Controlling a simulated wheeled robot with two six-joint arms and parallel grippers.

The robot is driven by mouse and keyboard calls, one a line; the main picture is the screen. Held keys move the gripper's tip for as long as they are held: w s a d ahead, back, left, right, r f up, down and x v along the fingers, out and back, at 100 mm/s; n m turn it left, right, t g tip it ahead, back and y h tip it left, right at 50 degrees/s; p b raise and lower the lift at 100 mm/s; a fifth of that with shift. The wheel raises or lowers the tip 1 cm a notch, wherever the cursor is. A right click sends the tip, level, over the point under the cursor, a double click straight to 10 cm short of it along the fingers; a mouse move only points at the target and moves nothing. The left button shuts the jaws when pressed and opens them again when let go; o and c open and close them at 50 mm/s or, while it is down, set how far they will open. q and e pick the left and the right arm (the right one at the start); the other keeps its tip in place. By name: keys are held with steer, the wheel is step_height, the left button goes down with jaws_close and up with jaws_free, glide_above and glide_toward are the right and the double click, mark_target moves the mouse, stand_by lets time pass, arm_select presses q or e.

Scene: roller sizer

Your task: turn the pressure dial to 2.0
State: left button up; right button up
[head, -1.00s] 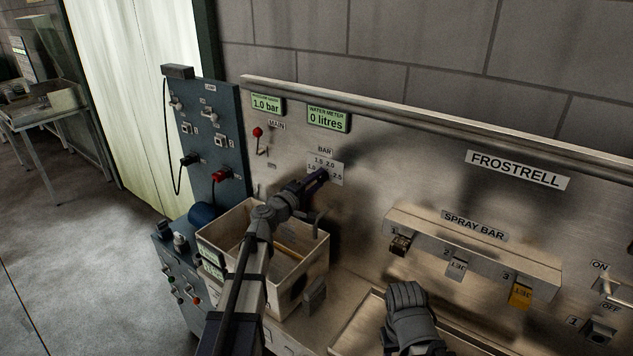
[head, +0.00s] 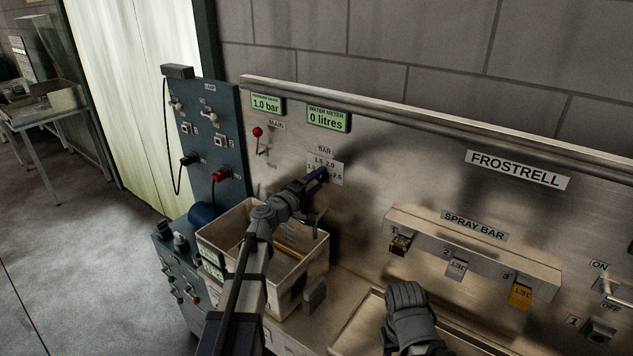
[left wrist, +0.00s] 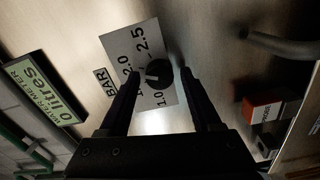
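The pressure dial is a round black knob (left wrist: 158,73) with a pale mark, on a white scale plate (head: 335,165) marked from 1.0 to 2.5 under the word BAR. In the left wrist view the mark points roughly left; the exact setting is hard to read. My left gripper (head: 321,174) is at the plate and hides the dial in the head view. In the left wrist view its two fingers (left wrist: 160,76) are apart, one on each side of the knob; contact is unclear. The pressure gauge (head: 266,104) reads 1.0 bar.
An open bin (head: 222,238) stands below my left arm. The water meter (head: 328,118) reads 0 litres. A red-knobbed MAIN lever (head: 258,133) is left of the dial. The spray bar (head: 470,250) juts from the panel at right.

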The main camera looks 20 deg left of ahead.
arm_select(q)
steer(key=shift+o, duration=0.5)
steer(key=v, duration=0.7)
steer(key=shift+s, duration=0.35)
steer(key=shift+a, duration=0.1)
